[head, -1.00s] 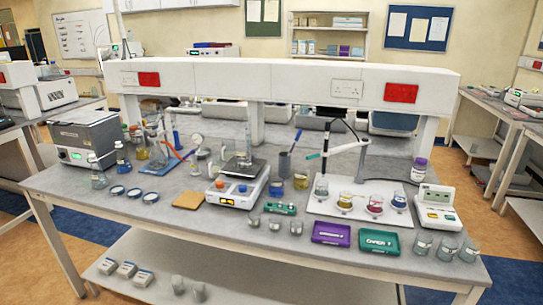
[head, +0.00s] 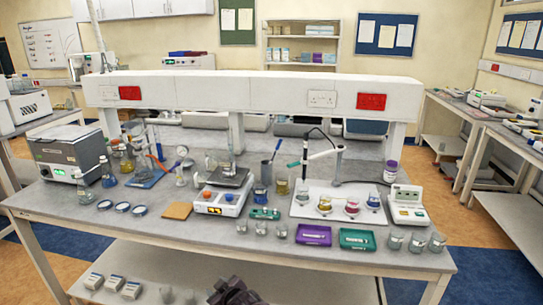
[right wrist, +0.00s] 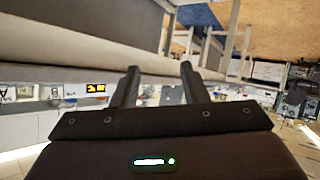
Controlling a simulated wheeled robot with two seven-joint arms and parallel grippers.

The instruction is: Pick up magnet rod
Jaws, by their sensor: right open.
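A thin blue rod (head: 276,149) stands tilted in a dark cup (head: 266,174) at the middle of the bench, behind the stirrer hotplate. It may be the magnet rod, but it is too small to be sure. The hotplate (head: 220,201) has a white body with two knobs and a lit display. My right gripper (right wrist: 159,68) is open and empty in the right wrist view, its two dark fingers apart near a pale bench edge. My left gripper cannot be made out.
A raised white service beam (head: 250,90) spans the bench. A lower shelf (head: 310,288) lies beneath. A dark part of mine shows at the bottom edge.

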